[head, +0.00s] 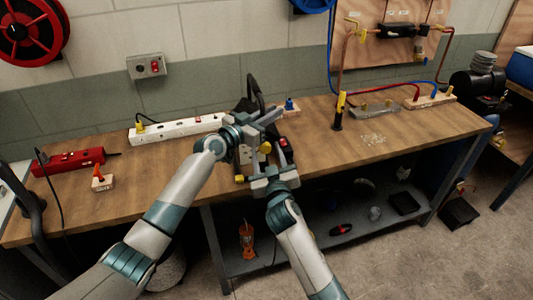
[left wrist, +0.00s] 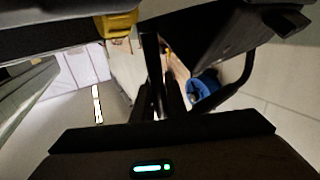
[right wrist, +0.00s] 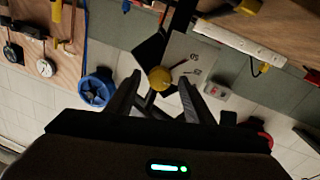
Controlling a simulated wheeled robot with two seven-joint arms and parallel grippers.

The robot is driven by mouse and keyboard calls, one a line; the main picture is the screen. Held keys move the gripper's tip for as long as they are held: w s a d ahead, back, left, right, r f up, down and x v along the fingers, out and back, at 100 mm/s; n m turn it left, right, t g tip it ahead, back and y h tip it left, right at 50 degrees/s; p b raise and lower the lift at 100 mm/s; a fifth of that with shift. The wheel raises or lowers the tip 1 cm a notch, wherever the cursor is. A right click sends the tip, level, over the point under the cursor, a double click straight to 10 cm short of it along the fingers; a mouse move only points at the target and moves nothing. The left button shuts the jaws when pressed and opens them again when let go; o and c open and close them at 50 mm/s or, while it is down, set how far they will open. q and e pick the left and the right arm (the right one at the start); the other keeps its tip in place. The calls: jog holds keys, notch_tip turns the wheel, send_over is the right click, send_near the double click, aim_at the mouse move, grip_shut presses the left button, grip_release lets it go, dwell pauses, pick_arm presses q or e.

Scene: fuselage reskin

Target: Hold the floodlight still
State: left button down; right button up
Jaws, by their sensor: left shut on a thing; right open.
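The floodlight (head: 255,92) stands on the wooden workbench, mostly hidden behind my grippers in the head view. Its dark frame and yellow knob fill the upper part of the left wrist view (left wrist: 240,32). My left gripper (head: 268,120) is shut on the floodlight near its upper part; the exact contact is hard to see. My right gripper (head: 271,172) is open at the bench's front edge, below the left one. In the right wrist view a yellow knob of the floodlight (right wrist: 160,78) shows between and beyond the open fingers, with a grey face behind it.
A white power strip (head: 180,129) lies behind on the workbench (head: 325,150). A red tool (head: 70,162) lies at the left. A yellow-and-black tool (head: 339,110) and copper piping stand to the right. The lower shelf (head: 290,255) holds several small items.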

jog(key=c, duration=1.1)
jog(key=shift+o, duration=0.2)
jog(key=shift+m, duration=0.8)
jog(key=o, duration=1.1)
jog(key=shift+c, duration=0.2)
jog(key=shift+s, duration=0.1)
jog(key=s+d, duration=0.2)
jog(key=s, duration=0.9)
jog(key=shift+s, duration=0.3)
